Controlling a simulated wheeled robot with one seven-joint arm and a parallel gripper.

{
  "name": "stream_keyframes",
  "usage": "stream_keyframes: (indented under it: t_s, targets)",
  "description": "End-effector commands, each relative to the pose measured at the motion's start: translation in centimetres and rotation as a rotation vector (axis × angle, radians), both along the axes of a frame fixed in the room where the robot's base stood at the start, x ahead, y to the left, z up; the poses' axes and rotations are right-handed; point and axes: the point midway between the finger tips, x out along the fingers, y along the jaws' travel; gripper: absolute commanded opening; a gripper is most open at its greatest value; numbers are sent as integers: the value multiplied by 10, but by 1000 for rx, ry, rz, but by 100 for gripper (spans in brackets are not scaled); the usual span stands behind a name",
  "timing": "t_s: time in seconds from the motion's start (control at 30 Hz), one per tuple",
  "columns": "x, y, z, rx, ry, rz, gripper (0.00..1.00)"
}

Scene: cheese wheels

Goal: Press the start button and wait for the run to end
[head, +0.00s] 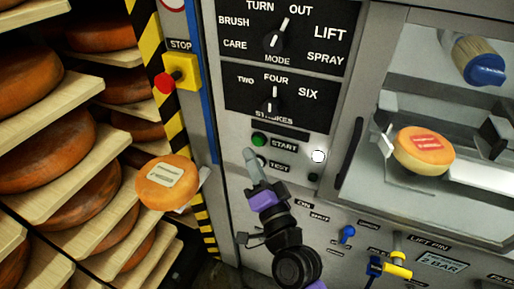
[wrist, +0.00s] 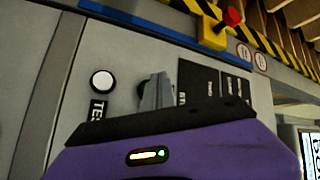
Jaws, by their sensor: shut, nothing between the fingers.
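The start button (head: 259,139) is a small green button beside the START label on the grey control panel (head: 222,125). My gripper (head: 249,154) is shut and empty, its fingertips just below and left of the start button. I cannot tell whether they touch the panel. The test button (head: 261,161) is partly hidden beside the fingers. In the wrist view my gripper (wrist: 157,92) points at the panel, and its fingers partly cover a dark round shape. A white button (wrist: 102,80) sits left of them, above a TEST label.
A white light (head: 319,156) is lit right of the labels. A mode knob (head: 275,40) points toward OUT and a strokes knob (head: 273,105) toward FOUR. A red stop button (head: 165,82) is at upper left. Cheese wheels (head: 167,182) fill shelves left; another cheese (head: 424,151) is in the machine bay.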

Motion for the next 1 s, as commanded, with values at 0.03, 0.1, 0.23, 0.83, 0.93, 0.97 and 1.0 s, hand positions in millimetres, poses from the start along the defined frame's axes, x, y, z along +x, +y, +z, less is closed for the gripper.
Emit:
stream_keyframes:
  t_s: [0.03, 0.1, 0.23, 0.83, 0.93, 0.97, 1.0]
  targets:
    - [4, -2, -2, 1, -2, -2, 0]
    - [8, -3, -1, 1, -1, -2, 0]
    - [11, -5, 0, 1, 0, -1, 0]
    - [12, -5, 1, 0, 0, 0, 0]
    - [12, -5, 1, 0, 0, 0, 0]
    - [12, -5, 1, 0, 0, 0, 0]
    - [12, -5, 1, 0, 0, 0, 0]
